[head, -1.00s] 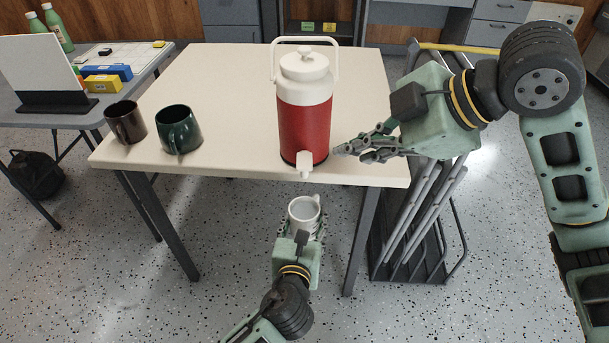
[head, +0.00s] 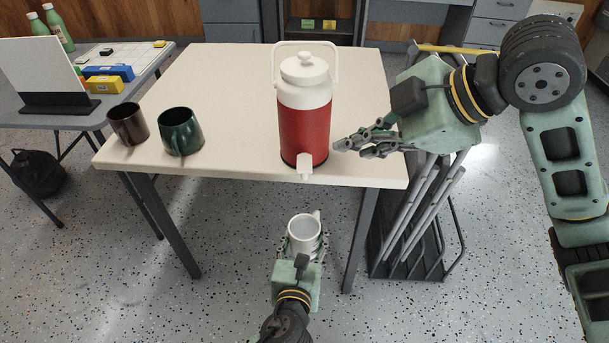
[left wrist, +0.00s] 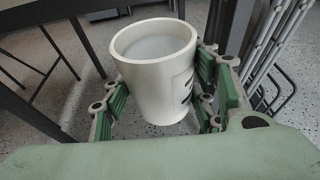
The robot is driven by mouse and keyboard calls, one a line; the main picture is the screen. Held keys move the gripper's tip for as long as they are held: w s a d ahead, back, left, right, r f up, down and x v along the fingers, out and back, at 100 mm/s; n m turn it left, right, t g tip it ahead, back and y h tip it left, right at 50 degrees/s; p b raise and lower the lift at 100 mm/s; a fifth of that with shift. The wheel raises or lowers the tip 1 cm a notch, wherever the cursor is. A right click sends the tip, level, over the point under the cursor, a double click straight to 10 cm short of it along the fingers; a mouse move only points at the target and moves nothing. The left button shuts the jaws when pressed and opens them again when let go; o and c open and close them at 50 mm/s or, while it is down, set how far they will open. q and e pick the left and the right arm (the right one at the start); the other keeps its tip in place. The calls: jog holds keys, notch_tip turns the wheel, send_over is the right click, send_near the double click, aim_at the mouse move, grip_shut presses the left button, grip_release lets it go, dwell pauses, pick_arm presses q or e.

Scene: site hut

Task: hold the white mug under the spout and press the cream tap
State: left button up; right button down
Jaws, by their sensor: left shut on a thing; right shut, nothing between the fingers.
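The white mug (head: 304,236) is upright in my left gripper (head: 303,250), below and in front of the table edge. It also shows large in the left wrist view (left wrist: 155,80), between the green finger pads; its inside looks pale, and I cannot tell whether it holds liquid. The red and white drink dispenser (head: 305,125) stands at the table's front edge. Its cream tap (head: 304,166) juts out over the edge, above the mug in the picture; the spout opening is hidden. My right gripper (head: 340,146) is shut and empty, just right of the dispenser and tap.
A dark brown mug (head: 128,123) and a green mug (head: 180,131) stand at the left of the cream table (head: 230,90). A dark rack (head: 425,255) with poles stands at the table's right. A grey side table (head: 60,118) is at left. The table's middle is clear.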

pick_arm(q)
jog(key=shift+s+p, duration=0.65)
jog(key=shift+s, duration=1.5)
